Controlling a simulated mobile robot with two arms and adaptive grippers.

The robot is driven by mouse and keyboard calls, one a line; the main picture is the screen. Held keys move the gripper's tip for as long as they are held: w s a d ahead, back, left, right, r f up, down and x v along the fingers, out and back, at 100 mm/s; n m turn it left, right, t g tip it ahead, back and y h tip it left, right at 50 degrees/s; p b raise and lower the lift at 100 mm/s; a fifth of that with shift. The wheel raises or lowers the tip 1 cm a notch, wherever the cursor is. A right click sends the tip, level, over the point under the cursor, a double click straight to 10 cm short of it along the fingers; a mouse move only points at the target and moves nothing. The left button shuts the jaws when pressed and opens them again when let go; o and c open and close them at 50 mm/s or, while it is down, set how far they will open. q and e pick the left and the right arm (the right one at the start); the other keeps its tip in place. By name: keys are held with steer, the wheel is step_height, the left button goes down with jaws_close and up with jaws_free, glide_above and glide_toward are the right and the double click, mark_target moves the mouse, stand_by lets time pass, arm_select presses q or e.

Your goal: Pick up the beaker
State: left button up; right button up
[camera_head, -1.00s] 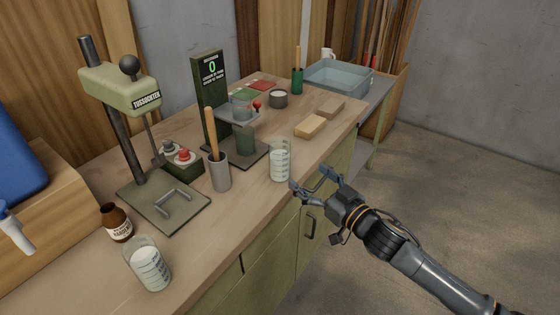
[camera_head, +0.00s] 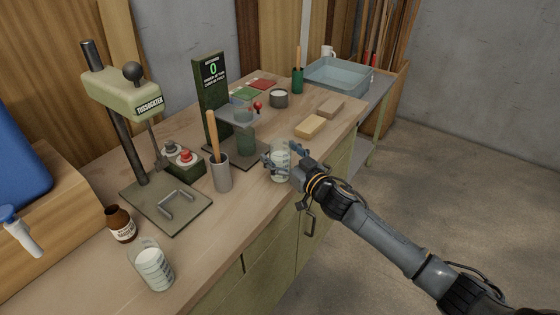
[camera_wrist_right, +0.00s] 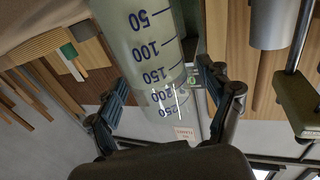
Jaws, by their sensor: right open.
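A clear graduated beaker (camera_head: 281,163) stands upright near the bench's front edge in the head view. My right gripper (camera_head: 280,160) is open, with its fingers on either side of this beaker. In the right wrist view the beaker (camera_wrist_right: 148,50) fills the top middle, its blue marks upside down, between the two open fingers of my gripper (camera_wrist_right: 160,105). I cannot tell whether either finger touches the glass. A second similar beaker (camera_head: 153,268) with whitish contents stands at the front left of the bench. My left gripper is not in view.
A grey cup with a wooden handle (camera_head: 220,172) stands left of the near beaker. A green stand with a display (camera_head: 210,95) is behind it. A brown bottle (camera_head: 122,224) and a press (camera_head: 128,95) are at left. Sanding blocks (camera_head: 311,126) lie to the right.

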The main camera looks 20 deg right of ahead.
steer(key=shift+w, duration=0.1)
steer(key=c, duration=1.5)
steer(key=shift+o, duration=0.2)
steer(key=shift+r, duration=0.5)
step_height(320, 180, up, 2)
steer(key=shift+w+r, duration=0.1)
steer(key=shift+r, duration=0.05)
steer(key=s+a+r+b, duration=0.1)
steer(key=s+a+r, duration=0.6)
steer(key=s, duration=0.5)
step_height(320, 180, up, 3)
steer(key=shift+s+f, duration=0.15)
steer(key=shift+s, duration=0.1)
